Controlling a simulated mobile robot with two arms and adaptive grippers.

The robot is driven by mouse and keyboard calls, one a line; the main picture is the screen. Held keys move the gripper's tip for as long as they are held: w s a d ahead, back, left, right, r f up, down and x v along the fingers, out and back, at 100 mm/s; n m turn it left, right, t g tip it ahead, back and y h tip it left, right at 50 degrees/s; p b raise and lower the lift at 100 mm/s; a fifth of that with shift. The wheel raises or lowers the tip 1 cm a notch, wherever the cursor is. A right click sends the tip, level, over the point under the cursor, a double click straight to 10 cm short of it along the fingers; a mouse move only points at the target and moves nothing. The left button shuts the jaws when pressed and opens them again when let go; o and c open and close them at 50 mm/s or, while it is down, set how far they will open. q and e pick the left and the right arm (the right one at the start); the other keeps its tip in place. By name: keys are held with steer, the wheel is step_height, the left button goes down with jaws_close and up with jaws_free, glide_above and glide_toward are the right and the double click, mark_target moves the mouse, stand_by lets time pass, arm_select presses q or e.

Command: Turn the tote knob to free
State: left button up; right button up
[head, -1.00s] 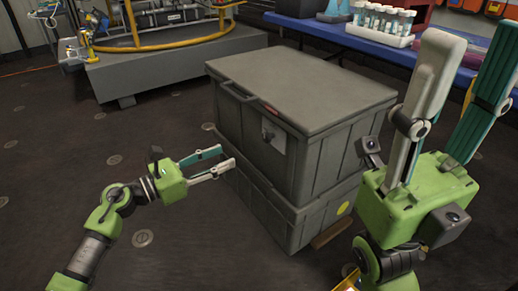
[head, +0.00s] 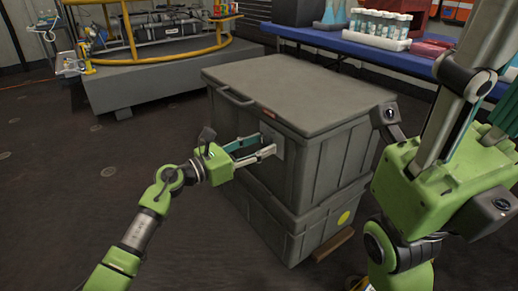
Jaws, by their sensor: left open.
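The grey tote (head: 345,165) stands in the middle of the head view with its lid closed. A light plate (head: 277,146) sits on its front face near the upper right; the knob on it is hidden behind my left fingers. My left gripper (head: 272,143) is open, its two fingers pointing right with the tips at the plate. I cannot tell whether they touch the knob. My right gripper (head: 490,90) is raised to the right of the tote, empty, with its fingers spread and their tips cut off by the picture edge.
The tote rests on a second grey crate (head: 268,222) with a yellow round sticker. A blue table (head: 350,47) with a rack of tubes (head: 380,28) stands behind. A grey platform (head: 165,80) with a yellow rail is at the back left. The floor at left is clear.

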arm_select(q)
steer(key=c, duration=1.1)
